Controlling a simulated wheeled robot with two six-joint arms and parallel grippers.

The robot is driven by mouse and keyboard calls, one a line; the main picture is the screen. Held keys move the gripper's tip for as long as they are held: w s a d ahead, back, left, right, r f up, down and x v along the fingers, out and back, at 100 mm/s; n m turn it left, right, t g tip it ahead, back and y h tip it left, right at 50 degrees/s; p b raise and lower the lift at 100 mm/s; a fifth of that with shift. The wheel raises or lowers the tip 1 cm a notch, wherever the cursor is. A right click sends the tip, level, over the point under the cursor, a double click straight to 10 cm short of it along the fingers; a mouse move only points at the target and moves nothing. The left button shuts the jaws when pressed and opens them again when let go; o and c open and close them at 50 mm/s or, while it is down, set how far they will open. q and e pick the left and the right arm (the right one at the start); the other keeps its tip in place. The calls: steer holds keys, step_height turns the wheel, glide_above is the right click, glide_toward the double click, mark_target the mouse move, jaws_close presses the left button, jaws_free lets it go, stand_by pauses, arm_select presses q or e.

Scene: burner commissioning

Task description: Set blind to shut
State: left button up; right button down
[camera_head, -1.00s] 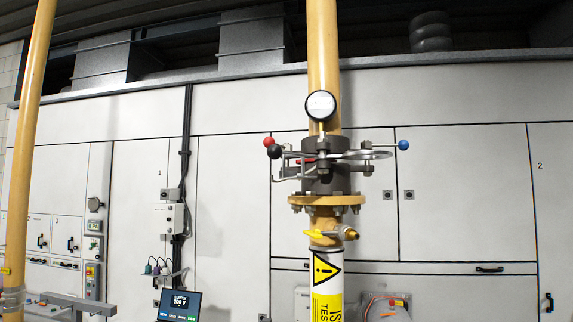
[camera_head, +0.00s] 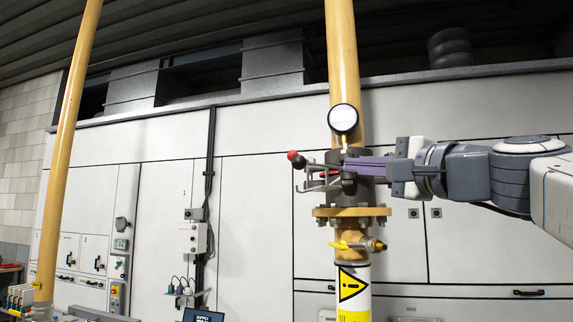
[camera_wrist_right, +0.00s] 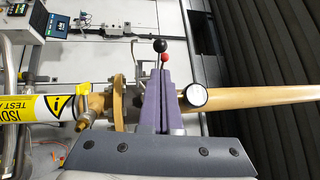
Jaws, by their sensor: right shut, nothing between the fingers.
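The blind is a dark grey flanged body (camera_head: 342,197) on the vertical yellow pipe, with metal levers and plates on it. A red knob (camera_head: 292,155) and a black knob (camera_head: 299,163) stick out on its left. The blue knob seen earlier on its right is hidden behind my right arm. My right gripper (camera_head: 350,165) comes in from the right, shut and empty, its purple fingers in front of the blind's upper part; contact cannot be told. In the right wrist view the fingers (camera_wrist_right: 161,72) point towards the black knob (camera_wrist_right: 159,45) and red knob (camera_wrist_right: 165,58). My left gripper is not in view.
A round gauge (camera_head: 343,119) sits on the pipe just above the fingers. Below the blind are a yellow-handled valve (camera_head: 345,245) and a warning label (camera_head: 352,285). Another yellow pipe (camera_head: 68,130) stands at the left. White cabinets (camera_head: 255,200) fill the back.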

mark_target(303, 164)
steer(key=p+x, duration=0.7)
steer(key=x, duration=0.4)
steer(key=shift+w+a+r, duration=0.15)
steer(key=shift+w+a, duration=0.05)
steer(key=shift+w, duration=0.1)
steer(key=shift+w+a, duration=0.2)
steer(key=shift+w, duration=0.2)
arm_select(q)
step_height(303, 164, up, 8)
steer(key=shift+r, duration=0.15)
